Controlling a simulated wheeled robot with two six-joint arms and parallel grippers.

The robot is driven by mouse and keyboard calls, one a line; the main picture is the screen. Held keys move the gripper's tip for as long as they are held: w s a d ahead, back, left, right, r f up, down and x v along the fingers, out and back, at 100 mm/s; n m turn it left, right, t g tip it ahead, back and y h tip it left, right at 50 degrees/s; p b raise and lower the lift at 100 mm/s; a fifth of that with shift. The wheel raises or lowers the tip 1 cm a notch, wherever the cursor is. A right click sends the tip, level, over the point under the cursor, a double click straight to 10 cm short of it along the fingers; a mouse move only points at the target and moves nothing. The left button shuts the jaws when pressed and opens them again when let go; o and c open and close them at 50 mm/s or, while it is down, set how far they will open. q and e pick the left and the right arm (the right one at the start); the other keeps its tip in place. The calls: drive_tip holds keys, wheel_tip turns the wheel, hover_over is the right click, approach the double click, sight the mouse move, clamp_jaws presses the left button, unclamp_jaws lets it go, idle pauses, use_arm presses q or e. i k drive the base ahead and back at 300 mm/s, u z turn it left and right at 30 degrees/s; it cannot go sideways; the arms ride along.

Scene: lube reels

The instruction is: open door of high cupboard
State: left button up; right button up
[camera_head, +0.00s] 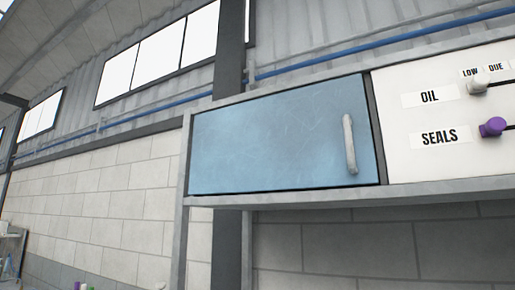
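The high cupboard has a blue door (270,138) set in a grey metal frame (300,194). The door looks shut, flush with the frame. A pale vertical bar handle (349,144) is on the door's right side. Neither of my grippers shows in the head view, and nothing touches the handle.
A dark post (228,60) stands behind the cupboard. Small bottles (80,286) show at lower left. The space before the door looks clear.

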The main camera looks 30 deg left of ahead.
sight(320, 135)
drive_tip(key=z, duration=3.05)
drive_tip(key=k, duration=1.05)
drive_tip(key=u, duration=2.45)
